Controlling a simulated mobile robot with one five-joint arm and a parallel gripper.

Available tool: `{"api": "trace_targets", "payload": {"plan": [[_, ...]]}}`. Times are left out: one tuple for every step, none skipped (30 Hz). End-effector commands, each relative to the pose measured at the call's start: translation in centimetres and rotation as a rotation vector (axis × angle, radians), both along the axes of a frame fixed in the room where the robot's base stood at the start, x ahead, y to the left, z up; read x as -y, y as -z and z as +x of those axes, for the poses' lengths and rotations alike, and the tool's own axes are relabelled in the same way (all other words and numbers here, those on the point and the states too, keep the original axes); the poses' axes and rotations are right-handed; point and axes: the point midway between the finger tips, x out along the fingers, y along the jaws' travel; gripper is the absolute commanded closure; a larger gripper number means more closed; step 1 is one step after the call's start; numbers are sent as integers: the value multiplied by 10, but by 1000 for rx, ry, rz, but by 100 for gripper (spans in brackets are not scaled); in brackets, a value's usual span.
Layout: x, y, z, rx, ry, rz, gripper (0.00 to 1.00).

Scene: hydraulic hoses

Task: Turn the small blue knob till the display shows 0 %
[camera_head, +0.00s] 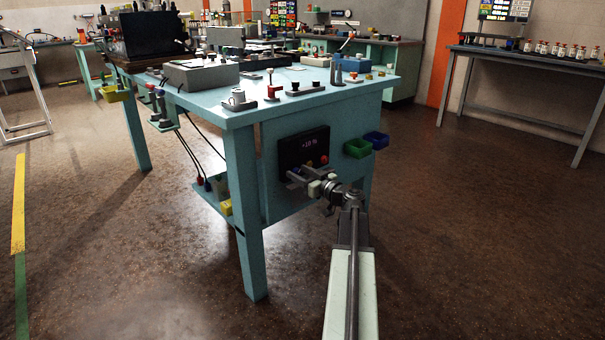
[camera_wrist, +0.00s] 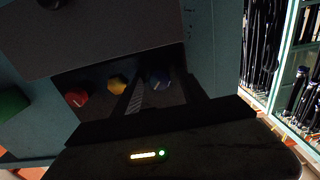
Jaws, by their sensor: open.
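The dark display panel (camera_head: 303,147) on the side of the teal workbench reads "+10 %" in the head view. The small blue knob (camera_wrist: 158,79) shows in the wrist view, in a row with a yellow knob (camera_wrist: 117,84) and a red knob (camera_wrist: 77,97). My gripper (camera_head: 296,175) is at the lower left of the panel. In the wrist view its open fingers (camera_wrist: 161,84) stand on either side of the blue knob, with no clear contact seen. The blue knob is hard to make out in the head view behind the gripper.
A green bin (camera_head: 357,148) and a blue bin (camera_head: 377,140) hang right of the panel. The workbench top (camera_head: 290,105) above carries several fittings. A bench leg (camera_head: 246,215) stands left of my gripper. The floor at right is clear.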

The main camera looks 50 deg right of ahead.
Motion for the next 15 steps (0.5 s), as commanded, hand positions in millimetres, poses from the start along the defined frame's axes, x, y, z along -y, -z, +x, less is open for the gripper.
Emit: {"api": "trace_targets", "payload": {"plan": [[0,0,0,0,0,0,50],[0,0,0,0,0,0,50],[0,0,-1,0,0,0,53],[0,0,-1,0,0,0,61],[0,0,-1,0,0,0,69],[0,0,-1,0,0,0,81],[0,0,-1,0,0,0,89],[0,0,-1,0,1,0,97],[0,0,-1,0,1,0,100],[0,0,-1,0,1,0,100],[14,0,-1,0,4,0,100],[8,0,-2,0,4,1,100],[7,0,-2,0,5,3,100],[6,0,-2,0,7,5,100],[5,0,-2,2,8,9,100]]}}
